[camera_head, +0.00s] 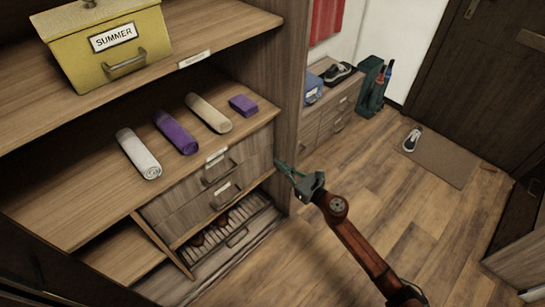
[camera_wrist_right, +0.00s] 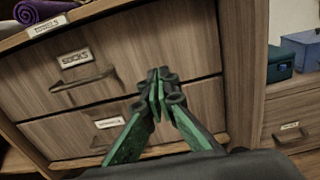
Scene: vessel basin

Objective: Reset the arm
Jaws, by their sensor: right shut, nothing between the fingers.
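My right arm comes in from the bottom right of the head view, and its green right gripper (camera_head: 287,170) is beside the right end of the drawer fronts. In the right wrist view the two green fingers of the right gripper (camera_wrist_right: 159,86) are together with nothing between them. Behind them is the closed upper drawer (camera_wrist_right: 90,75), labelled SOCKS, with a dark handle. Below it is a second closed drawer (camera_wrist_right: 70,130). The fingertips appear close to the fronts, but I cannot tell whether they touch. My left gripper is not in view.
A yellow SUMMER box (camera_head: 100,60) stands on the upper shelf. A white roll (camera_head: 138,153), purple roll (camera_head: 175,132), beige roll (camera_head: 208,113) and purple folded cloth (camera_head: 243,105) lie below. Right of my arm, the wood floor (camera_head: 420,230) is open; a shoe (camera_head: 412,139) lies on a mat (camera_head: 445,160).

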